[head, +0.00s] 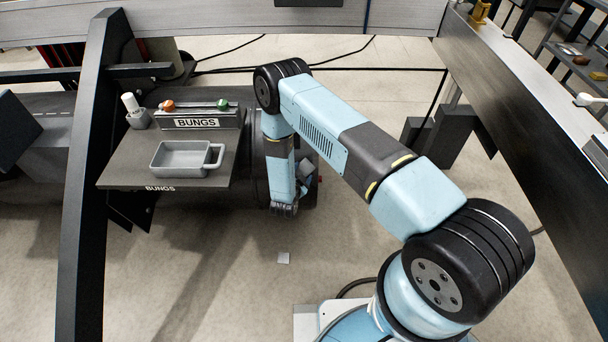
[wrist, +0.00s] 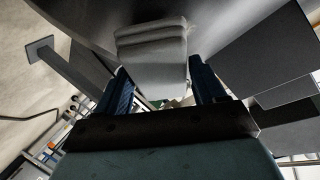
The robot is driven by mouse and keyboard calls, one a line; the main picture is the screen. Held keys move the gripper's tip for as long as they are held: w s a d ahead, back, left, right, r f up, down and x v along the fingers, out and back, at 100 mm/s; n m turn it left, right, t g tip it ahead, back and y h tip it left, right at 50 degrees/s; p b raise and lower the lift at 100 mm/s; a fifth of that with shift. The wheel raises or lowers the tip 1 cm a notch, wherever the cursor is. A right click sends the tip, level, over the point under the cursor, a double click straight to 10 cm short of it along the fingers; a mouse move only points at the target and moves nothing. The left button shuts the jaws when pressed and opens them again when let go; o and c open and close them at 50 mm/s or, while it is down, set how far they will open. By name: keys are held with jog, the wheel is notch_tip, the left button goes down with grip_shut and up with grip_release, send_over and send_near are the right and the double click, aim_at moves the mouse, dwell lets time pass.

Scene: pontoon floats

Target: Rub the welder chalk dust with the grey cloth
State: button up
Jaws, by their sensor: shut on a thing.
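In the wrist view the grey cloth (wrist: 152,48), a pale folded pad, is between the two blue fingers of my gripper (wrist: 158,76), which is shut on it. The cloth is up against or very close to the dark rounded float (wrist: 235,22); I cannot tell whether it touches. In the head view my gripper (head: 304,182) is low beside the right end of the dark float (head: 257,180), partly hidden by my own arm. I cannot make out any welder chalk dust in either view; the cloth and arm may cover it.
Dark beams frame both sides. A small pale square (head: 283,258) lies on the open floor.

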jog(key=shift+w+f, duration=0.55)
jog(key=shift+w, duration=0.35)
dwell(0.8)
jog(key=shift+a, duration=2)
jog(key=shift+w, duration=0.1)
jog(key=shift+d, duration=0.1)
jog(key=shift+w+d, duration=0.1)
jog(key=shift+d, duration=2)
jog(key=shift+c, duration=0.3)
jog(key=shift+s+a+r, duration=0.1)
jog(key=shift+s+r, duration=0.4)
jog(key=shift+s, duration=0.35)
jog(key=shift+s+a+r, duration=0.1)
jog(key=shift+s+r, duration=0.4)
jog(key=shift+s, duration=0.4)
jog(key=shift+s+a+r, duration=0.1)
jog(key=shift+s+r, duration=0.4)
jog(key=shift+s, duration=0.35)
